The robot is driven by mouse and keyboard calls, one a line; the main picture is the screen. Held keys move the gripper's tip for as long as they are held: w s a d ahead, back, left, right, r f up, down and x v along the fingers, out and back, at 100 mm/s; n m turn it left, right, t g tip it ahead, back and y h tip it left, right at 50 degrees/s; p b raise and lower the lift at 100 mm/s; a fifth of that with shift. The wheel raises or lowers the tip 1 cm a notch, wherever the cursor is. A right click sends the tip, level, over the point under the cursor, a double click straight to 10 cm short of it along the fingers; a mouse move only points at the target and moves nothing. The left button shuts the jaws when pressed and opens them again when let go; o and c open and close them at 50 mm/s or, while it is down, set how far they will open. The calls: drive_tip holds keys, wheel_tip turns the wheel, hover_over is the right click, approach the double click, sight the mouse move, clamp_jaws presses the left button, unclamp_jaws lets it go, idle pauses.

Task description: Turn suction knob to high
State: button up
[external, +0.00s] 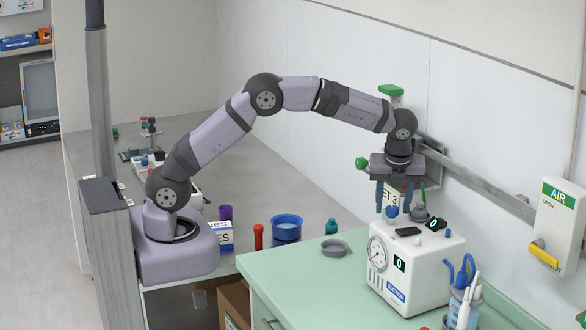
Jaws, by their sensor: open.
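The white suction unit (422,275) stands on the green counter at the right, with a round gauge (377,253) on its front left and small dark displays reading 0. A small grey knob-like part (419,213) and a blue part (392,212) show above its top. I cannot tell for certain which is the suction knob or where it is set. My gripper (394,205) points down just above the unit's top, open. Its fingers overlap the knob area in this view, so I cannot tell whether they touch anything.
A wall rail (480,180) runs behind my gripper. An AIR box (558,228) with a yellow lever is on the right wall. A grey dish (334,249), blue bowl (286,227) and red bottle (258,236) stand left.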

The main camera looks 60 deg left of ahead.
drive_tip(key=m+b, duration=0.1)
drive_tip(key=b, duration=0.1)
drive_tip(key=m+t+b, duration=0.1)
drive_tip(key=m+b, duration=0.1)
drive_tip(key=shift+s+a+f+h, duration=0.1)
drive_tip(key=shift+f+h, duration=0.2)
drive_tip(key=b+v, duration=0.1)
drive_tip(key=v, duration=0.7)
drive_tip(key=shift+s+a+f+n+g+h+b, duration=0.75)
drive_tip(key=shift+s+a+f+n, duration=1.1)
drive_tip(key=shift+s+f+n, duration=2.1)
drive_tip(key=shift+s+a+f+n+g+h+b, duration=0.3)
drive_tip(key=shift+s+a+f+n+b, duration=1.1)
drive_tip(key=shift+s+f+n, duration=2.5)
drive_tip(key=shift+s+a+f+n+g+h+b, duration=0.5)
drive_tip(key=shift+s+a+f+n, duration=1.75)
drive_tip(key=shift+s+f+n, duration=1.65)
drive_tip(key=shift+s+r+n, duration=0.35)
drive_tip(key=shift+s+r, duration=0.3)
drive_tip(key=shift+s, duration=0.15)
